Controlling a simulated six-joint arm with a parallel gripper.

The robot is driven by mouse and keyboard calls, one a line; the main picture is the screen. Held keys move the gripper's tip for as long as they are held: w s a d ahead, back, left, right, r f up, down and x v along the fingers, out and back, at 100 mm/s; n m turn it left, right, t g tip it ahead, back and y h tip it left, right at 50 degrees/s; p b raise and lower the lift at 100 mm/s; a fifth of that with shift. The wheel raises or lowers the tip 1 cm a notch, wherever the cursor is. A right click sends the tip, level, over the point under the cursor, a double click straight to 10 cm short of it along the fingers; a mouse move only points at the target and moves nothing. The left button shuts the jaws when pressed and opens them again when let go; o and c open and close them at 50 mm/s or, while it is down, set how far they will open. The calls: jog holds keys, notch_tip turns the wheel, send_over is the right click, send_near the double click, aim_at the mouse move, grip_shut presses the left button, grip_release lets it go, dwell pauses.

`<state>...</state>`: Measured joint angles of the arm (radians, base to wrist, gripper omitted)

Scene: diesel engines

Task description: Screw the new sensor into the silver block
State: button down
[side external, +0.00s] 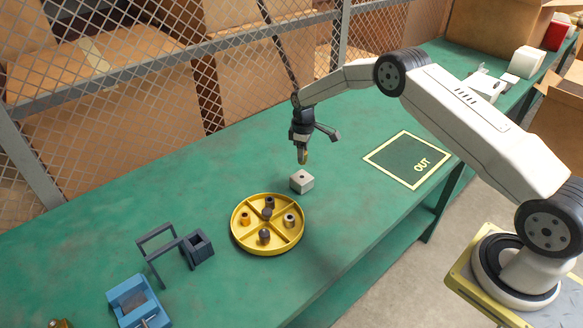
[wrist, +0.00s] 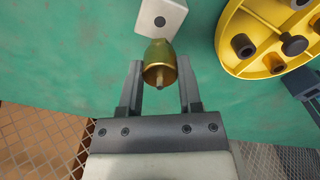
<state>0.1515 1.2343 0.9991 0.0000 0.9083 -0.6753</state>
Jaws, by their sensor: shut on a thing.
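The new sensor (wrist: 160,62), a brass-coloured body with a small pin on the end facing the wrist camera, is between the fingers of my gripper (wrist: 161,80). In the side view my gripper (side external: 302,147) points down, shut on the sensor (side external: 303,157), which hangs roughly upright. The silver block (side external: 301,181) sits on the green table just below, with a gap between it and the sensor. The block also shows in the wrist view (wrist: 172,14), with a dark round hole in its top face. The sensor's lower end is hidden in the wrist view.
A yellow divided round tray (side external: 239,233) with several small parts stands close to the block's front left. A dark frame stand (side external: 170,249) and a blue vise-like fixture (side external: 126,296) are further left. The OUT square (side external: 402,160) at the right is empty. A mesh fence runs behind the table.

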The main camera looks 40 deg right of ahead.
jog(key=shift+f, duration=2.05)
jog(key=shift+f, duration=0.7)
dwell(0.7)
jog(key=m, duration=0.5)
jog(key=shift+f, duration=0.15)
jog(key=m, duration=0.5)
jog(key=shift+f+m, duration=0.1)
jog(key=shift+m, duration=0.2)
jog(key=m, duration=0.5)
jog(key=shift+f+m, duration=0.1)
jog(key=shift+m, duration=0.3)
jog(key=m, duration=0.5)
jog(key=shift+s, duration=0.1)
jog(key=shift+f, duration=0.1)
